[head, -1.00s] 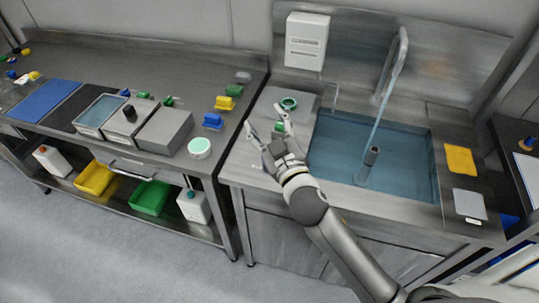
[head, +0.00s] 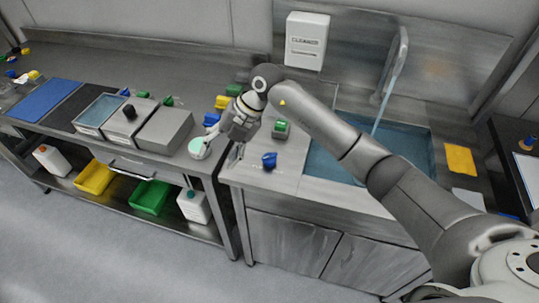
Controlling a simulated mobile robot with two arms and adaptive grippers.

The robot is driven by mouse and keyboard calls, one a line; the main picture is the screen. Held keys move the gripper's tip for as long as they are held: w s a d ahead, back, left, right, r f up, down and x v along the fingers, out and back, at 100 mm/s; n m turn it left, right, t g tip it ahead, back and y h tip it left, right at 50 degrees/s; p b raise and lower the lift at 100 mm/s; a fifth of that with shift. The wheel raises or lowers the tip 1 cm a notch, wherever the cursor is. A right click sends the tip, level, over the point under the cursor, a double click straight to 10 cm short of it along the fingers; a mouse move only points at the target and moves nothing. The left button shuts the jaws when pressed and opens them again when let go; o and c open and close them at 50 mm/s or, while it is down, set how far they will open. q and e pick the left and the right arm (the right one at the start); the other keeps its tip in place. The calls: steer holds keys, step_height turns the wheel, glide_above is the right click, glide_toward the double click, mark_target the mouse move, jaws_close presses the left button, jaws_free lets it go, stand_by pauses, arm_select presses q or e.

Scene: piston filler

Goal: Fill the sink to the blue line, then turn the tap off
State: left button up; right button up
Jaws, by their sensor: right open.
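The sink (head: 415,150) on the right holds blue-tinted water, partly hidden by my right arm. The tap (head: 402,60) arches over it from the back, and a thin stream (head: 381,108) runs from it into the water. I cannot make out a blue line on the sink wall. A green knob-like piece (head: 282,129) and a blue one (head: 269,160) sit on the counter left of the sink. My right gripper (head: 222,150) is open, over the gap between the two counters, close beside a white round tub with a pale green top (head: 199,148). My left gripper is out of view.
The left bench (head: 60,60) carries grey boxes (head: 165,130), a blue mat (head: 45,100) and small coloured pieces. A white dispenser (head: 306,42) hangs on the wall. A yellow cloth (head: 461,159) lies right of the sink. Bins and bottles stand on the lower shelf.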

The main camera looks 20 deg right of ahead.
mark_target(270, 157)
steer(key=w+d+r+m+h, duration=0.1)
steer(key=d+h, duration=0.2)
steer(key=d, duration=0.4)
steer(key=w+d+r+m+h, duration=0.1)
steer(key=d+m+h, duration=0.15)
steer(key=d, duration=0.45)
steer(key=shift+n+g+h, duration=0.4)
steer(key=shift+n+h, duration=0.05)
steer(key=f, duration=0.3)
steer(key=f+p, duration=0.1)
steer(key=f, duration=0.2)
steer(key=f+p, duration=0.1)
steer(key=f, duration=0.2)
steer(key=shift+a+f, duration=0.3)
steer(key=shift+f, duration=0.75)
steer(key=c, duration=1)
steer(key=shift+c, duration=0.2)
